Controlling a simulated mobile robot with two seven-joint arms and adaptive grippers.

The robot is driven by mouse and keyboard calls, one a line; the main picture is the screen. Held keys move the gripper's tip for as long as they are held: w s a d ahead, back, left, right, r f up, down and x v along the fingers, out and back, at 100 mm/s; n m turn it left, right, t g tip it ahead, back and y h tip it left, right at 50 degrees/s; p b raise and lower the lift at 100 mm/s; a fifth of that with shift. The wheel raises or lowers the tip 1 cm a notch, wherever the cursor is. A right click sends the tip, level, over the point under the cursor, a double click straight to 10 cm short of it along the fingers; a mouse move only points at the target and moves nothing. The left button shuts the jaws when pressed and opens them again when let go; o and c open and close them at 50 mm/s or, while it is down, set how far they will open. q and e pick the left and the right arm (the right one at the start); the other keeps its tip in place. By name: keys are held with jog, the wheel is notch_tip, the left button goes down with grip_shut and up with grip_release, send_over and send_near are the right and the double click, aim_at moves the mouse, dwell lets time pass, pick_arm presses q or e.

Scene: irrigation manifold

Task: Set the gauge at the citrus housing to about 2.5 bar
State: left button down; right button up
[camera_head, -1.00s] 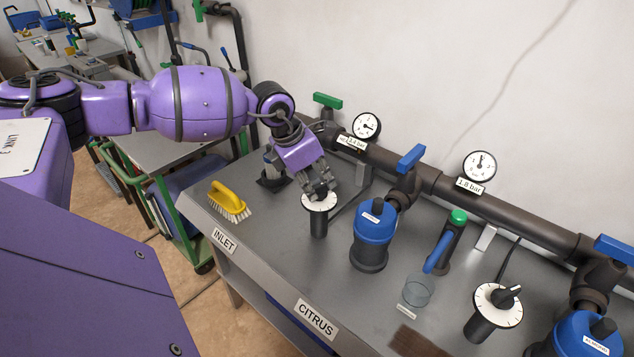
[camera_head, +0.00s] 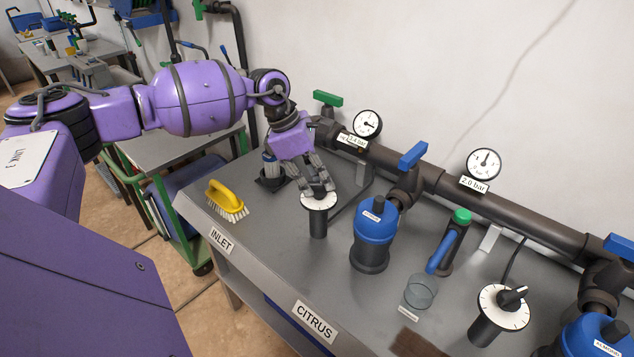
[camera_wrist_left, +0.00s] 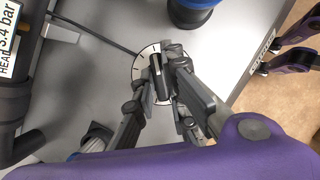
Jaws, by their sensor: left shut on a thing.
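My left gripper (camera_head: 318,188) is shut on the black knob of a white dial (camera_head: 318,203), which stands on a dark post behind the INLET sign. In the left wrist view, the fingers (camera_wrist_left: 165,85) close around the black knob (camera_wrist_left: 160,75), and the dial face (camera_wrist_left: 143,65) shows partly behind them. The citrus housing (camera_head: 374,238) is a blue-topped filter right of the dial. A round gauge (camera_head: 484,163) on the pipe right of the housing has a label (camera_head: 474,184) reading 2.0 bar. Another gauge (camera_head: 367,123), further left, reads 3.4 bar on its label. My right gripper is not in view.
A yellow brush (camera_head: 227,200) lies left of the dial. A blue-handled valve (camera_head: 412,156) sits on the pipe behind the housing. A clear cup (camera_head: 420,291), a green-topped post (camera_head: 460,218) and a second dial (camera_head: 503,306) stand to the right.

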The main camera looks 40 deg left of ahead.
pick_arm(q)
jog(key=shift+m, duration=0.5)
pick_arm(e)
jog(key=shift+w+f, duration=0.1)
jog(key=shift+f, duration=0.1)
pick_arm(q)
jog(key=c, duration=2)
grip_release()
jog(key=shift+o, duration=1)
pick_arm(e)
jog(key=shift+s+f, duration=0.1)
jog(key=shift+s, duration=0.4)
pick_arm(q)
jog(key=shift+a+r, duration=0.1)
jog(key=shift+r, duration=0.05)
jog(key=v, duration=1.1)
jog(key=shift+r, duration=0.35)
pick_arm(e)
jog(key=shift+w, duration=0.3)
pick_arm(q)
jog(key=shift+w+a+r, duration=0.1)
